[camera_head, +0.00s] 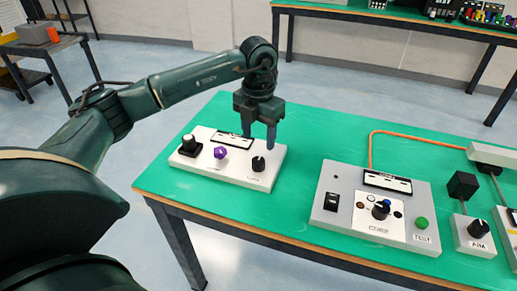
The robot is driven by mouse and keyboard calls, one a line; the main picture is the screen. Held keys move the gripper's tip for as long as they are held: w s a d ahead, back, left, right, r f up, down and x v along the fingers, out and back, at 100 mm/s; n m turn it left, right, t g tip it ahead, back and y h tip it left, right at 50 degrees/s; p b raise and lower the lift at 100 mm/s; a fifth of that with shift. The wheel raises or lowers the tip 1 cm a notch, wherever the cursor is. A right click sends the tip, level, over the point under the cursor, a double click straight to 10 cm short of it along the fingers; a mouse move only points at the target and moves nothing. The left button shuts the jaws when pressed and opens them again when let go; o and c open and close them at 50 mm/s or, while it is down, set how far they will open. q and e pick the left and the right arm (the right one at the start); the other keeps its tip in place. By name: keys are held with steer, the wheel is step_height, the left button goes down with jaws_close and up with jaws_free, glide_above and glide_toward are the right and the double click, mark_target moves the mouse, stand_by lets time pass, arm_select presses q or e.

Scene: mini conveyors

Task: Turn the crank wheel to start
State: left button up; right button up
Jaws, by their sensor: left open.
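A white control box (205,173) sits at the left part of the green table. It carries a black knob on a base (189,144), a purple lobed knob (220,153) and a black knob (258,164). No part is clearly marked as a crank wheel; I cannot tell which one it is. My left gripper (259,134) is open and points down at the box's rear edge, in front of part of its display (229,139). It appears apart from the knobs. My right gripper is not in view.
A grey box (343,218) with a blue-black dial (381,209), a switch and a green button (421,223) stands to the right. An orange cable (400,132) runs behind it. Smaller grey units (474,240) stand at the far right. The green table (310,130) is clear behind the boxes.

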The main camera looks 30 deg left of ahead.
arm_select(q)
step_height(320, 180, up, 6)
steer(key=shift+f, duration=0.1)
stand_by(0.5)
